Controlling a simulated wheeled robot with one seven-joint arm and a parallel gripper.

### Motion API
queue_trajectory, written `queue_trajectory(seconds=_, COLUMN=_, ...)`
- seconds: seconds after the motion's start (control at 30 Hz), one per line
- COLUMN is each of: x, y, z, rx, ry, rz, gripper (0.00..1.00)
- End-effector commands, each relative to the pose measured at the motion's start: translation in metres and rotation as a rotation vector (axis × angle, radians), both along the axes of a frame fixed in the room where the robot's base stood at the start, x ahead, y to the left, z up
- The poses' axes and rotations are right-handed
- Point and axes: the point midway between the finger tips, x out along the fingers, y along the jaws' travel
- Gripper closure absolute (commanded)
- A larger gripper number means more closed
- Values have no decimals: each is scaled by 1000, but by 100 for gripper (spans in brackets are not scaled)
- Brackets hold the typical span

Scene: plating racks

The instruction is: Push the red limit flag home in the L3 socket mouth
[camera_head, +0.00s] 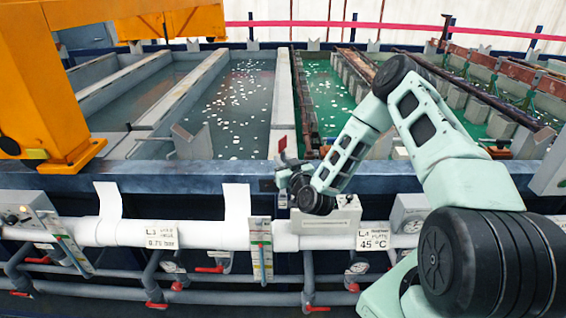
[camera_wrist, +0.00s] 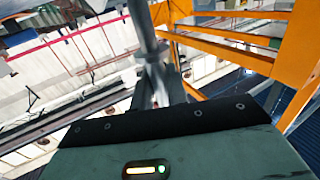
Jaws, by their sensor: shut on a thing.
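A small red flag (camera_head: 282,143) stands upright just above my gripper (camera_head: 284,172) in the head view, over the blue front rim of the tanks. My gripper is shut, and the flag appears to be what it holds. In the wrist view my gripper's fingers (camera_wrist: 160,88) close around a grey stem (camera_wrist: 146,35) that runs up out of the picture; no red part of the flag shows there.
The blue tank rim (camera_head: 150,177) runs across the front, with a white pipe (camera_head: 205,233) below it. A white box (camera_head: 328,214) stands right below my wrist. A yellow gantry (camera_head: 55,90) fills the left. Liquid-filled tanks (camera_head: 232,105) lie behind.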

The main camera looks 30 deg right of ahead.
Motion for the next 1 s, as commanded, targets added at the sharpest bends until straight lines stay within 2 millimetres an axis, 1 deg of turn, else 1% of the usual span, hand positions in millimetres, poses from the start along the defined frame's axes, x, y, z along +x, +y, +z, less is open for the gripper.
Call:
queue_trajectory(seconds=0.03, x=0, y=0, z=-7, rx=0, ry=0, rz=0, gripper=100)
queue_trajectory(seconds=0.5, x=0, y=0, z=-49, rx=0, ry=0, rz=0, gripper=100)
queue_trajectory(seconds=0.67, x=0, y=0, z=-54, rx=0, ry=0, rz=0, gripper=100)
queue_trajectory(seconds=1.0, x=0, y=0, z=-54, rx=0, ry=0, rz=0, gripper=100)
